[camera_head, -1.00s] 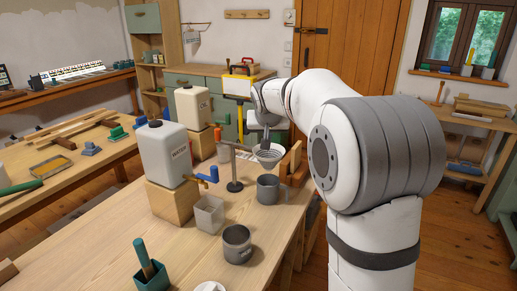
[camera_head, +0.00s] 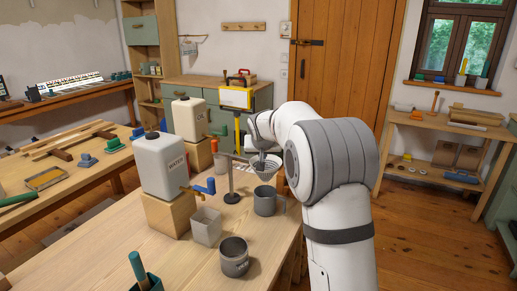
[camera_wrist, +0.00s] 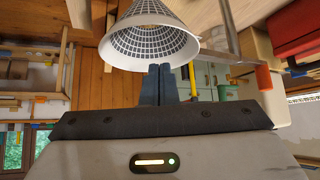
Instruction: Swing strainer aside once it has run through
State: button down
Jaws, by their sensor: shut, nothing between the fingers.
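The strainer (camera_head: 270,168) is a pale cone with dark mesh. It hangs on a thin arm of an upright stand (camera_head: 231,184), above a grey mug (camera_head: 265,202). In the wrist view the strainer (camera_wrist: 150,38) shows its white rim and mesh close in front of my fingers. My gripper (camera_head: 259,166) is at the strainer's near upper side, with its dark fingers (camera_wrist: 158,72) together and empty. I cannot tell whether the fingertips touch the rim. Whether liquid is in the strainer or dripping is too small to see.
A white water jug (camera_head: 160,163) with a blue-handled tap stands on a wooden block to the left. A clear square cup (camera_head: 206,226), a second grey mug (camera_head: 234,257) and a green holder (camera_head: 146,282) stand on the bench. The bench's right edge is near the strainer.

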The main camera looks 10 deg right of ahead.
aim_at(245, 161)
jog(key=shift+w+d+f+p, duration=0.1)
jog(key=shift+w+f, duration=0.35)
jog(key=shift+w, duration=0.25)
jog(key=shift+w+d+f+p, duration=0.15)
jog(key=shift+w+f, duration=0.3)
jog(key=shift+w, duration=0.3)
jog(key=shift+w+d+f+p, duration=0.1)
jog(key=shift+w+f, duration=0.35)
jog(key=shift+w, duration=0.25)
